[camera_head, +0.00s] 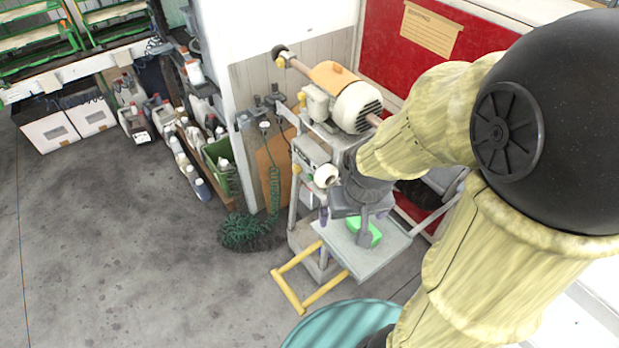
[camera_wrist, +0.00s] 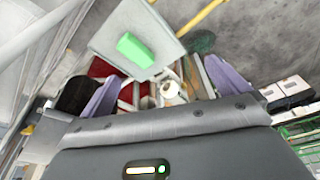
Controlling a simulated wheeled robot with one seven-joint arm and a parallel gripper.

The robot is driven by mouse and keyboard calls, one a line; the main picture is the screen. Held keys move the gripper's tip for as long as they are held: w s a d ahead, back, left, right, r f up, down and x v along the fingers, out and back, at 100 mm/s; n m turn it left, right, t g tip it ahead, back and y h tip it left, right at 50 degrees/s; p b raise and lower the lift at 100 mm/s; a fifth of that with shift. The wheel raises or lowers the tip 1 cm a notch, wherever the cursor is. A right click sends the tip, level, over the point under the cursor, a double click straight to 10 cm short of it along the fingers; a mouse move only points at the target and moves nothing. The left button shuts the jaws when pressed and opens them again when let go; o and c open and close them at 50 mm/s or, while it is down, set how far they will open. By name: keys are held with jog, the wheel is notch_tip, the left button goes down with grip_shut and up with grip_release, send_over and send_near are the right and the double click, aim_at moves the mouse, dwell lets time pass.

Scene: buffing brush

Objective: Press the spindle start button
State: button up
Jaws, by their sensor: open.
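The buffing machine has a motor (camera_head: 357,107) with a shaft reaching left to a dark round brush (camera_head: 279,52). Below the motor is a grey control box (camera_head: 311,152) on the stand. I cannot make out the spindle start button for certain at this size. My gripper (camera_head: 350,214) is in front of the stand and above its grey tray (camera_head: 386,258), apart from the control box. In the wrist view my gripper (camera_wrist: 165,70) has its two purple fingers spread wide, with nothing held between them. A white round part (camera_wrist: 169,90) of the machine shows between the fingers.
A green block (camera_head: 361,233) lies on the tray, near my gripper. A yellow bar frame (camera_head: 297,283) sticks out low in front. A green coiled hose (camera_head: 245,232) lies on the floor at left. Bottles (camera_head: 190,170) stand along the wall. Open floor lies at left.

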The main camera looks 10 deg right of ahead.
grip_shut()
dwell(0.6)
dwell(1.2)
